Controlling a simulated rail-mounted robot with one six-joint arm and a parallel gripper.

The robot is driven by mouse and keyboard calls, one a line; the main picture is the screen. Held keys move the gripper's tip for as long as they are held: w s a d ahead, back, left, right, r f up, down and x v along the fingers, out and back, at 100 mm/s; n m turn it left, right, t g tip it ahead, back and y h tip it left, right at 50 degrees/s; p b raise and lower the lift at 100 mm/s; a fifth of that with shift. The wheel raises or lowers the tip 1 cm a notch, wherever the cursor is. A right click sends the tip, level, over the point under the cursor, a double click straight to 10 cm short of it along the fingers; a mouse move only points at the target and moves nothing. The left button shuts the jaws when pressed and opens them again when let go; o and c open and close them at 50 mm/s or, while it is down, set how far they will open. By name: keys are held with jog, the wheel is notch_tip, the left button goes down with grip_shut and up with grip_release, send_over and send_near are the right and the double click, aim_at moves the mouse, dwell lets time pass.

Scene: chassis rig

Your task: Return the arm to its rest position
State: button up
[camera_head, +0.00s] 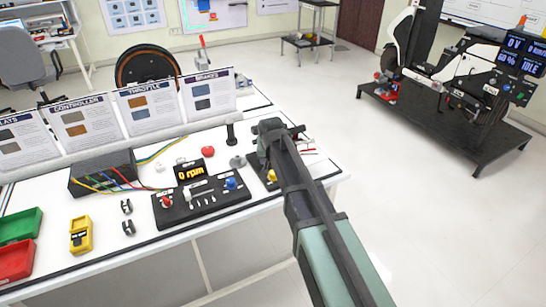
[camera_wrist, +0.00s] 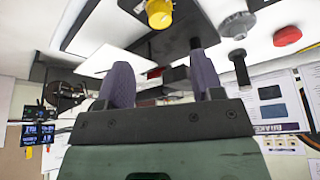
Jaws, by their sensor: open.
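My arm, with green and dark grey links, reaches from the bottom right over the right end of the white bench (camera_head: 215,260) in the head view. My gripper (camera_head: 272,130) is at its far end, above the bench top. In the wrist view my gripper (camera_wrist: 163,78) shows two purplish fingers spread apart with nothing held between them. A yellow knob (camera_wrist: 159,14) on a dark panel lies beyond the fingers; it also shows beside my arm in the head view (camera_head: 272,176).
Near my gripper stand a black post (camera_head: 231,134), a grey knob (camera_head: 237,162) and a red button (camera_head: 208,152). Upright posters (camera_head: 150,105) line the bench. A vehicle rig (camera_head: 440,90) stands right; the floor (camera_head: 440,220) between is clear.

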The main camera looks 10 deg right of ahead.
jog(key=s+r+n+g+p, duration=0.1)
jog(key=s+g, duration=0.1)
jog(key=s, duration=1.1)
jog(key=s+d+r+n+g+y+p, duration=0.1)
jog(key=s+n+g+p, duration=0.1)
jog(key=s, duration=1.1)
jog(key=shift+s+d, duration=0.25)
jog(key=shift+s, duration=0.05)
